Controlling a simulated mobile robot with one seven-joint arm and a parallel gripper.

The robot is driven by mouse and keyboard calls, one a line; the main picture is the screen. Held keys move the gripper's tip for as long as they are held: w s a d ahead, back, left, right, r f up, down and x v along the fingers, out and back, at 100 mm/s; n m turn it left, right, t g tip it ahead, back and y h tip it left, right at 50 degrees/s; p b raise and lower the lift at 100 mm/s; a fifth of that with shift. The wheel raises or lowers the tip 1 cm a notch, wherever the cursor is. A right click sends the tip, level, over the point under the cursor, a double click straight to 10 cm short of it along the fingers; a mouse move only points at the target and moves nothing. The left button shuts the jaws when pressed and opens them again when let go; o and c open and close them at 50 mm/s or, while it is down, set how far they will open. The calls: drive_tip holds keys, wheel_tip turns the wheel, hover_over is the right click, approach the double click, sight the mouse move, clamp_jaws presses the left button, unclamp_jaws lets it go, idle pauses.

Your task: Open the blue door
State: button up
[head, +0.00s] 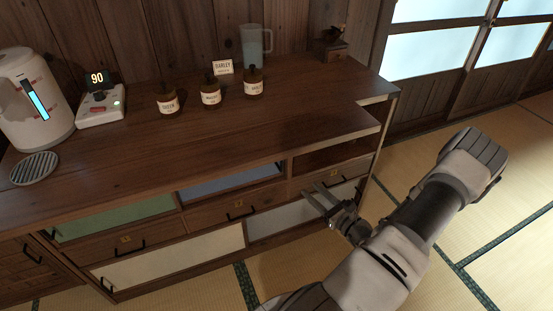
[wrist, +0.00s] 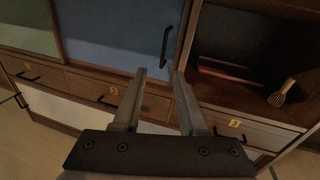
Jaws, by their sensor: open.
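The blue door (head: 228,186) is a flat panel in the upper row of the wooden cabinet, right of a green panel (head: 115,217). In the wrist view the blue door (wrist: 110,38) fills the upper middle, with a dark vertical bar handle (wrist: 165,47) near its right edge. My gripper (head: 313,191) is in front of the cabinet, to the right of the blue door in the head view. In the wrist view my gripper (wrist: 159,74) is open and empty, its fingertips just below the handle in the picture. Depth to the handle is hard to judge.
Right of the blue door is an open compartment (wrist: 240,45) holding a whisk (wrist: 283,92) and a reddish flat object (wrist: 225,70). Numbered drawers with dark handles run below. Bottles (head: 210,93), a jug (head: 256,45) and a kettle (head: 33,98) stand on the countertop. Tatami floor lies clear at right.

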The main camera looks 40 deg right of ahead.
sight(282, 162)
drive_tip(key=shift+m+h, duration=0.3)
drive_tip(key=shift+m, duration=0.2)
drive_tip(key=w+b, duration=0.1)
drive_tip(key=w, duration=0.5)
drive_tip(key=w+b, duration=0.1)
drive_tip(key=w, duration=0.4)
drive_tip(key=w+b, duration=0.2)
drive_tip(key=w, duration=0.4)
drive_tip(key=shift+w+d+f, duration=0.2)
drive_tip(key=shift+w+d, duration=0.1)
drive_tip(key=shift+d, duration=0.1)
clamp_jaws()
drive_tip(key=shift+s, duration=0.1)
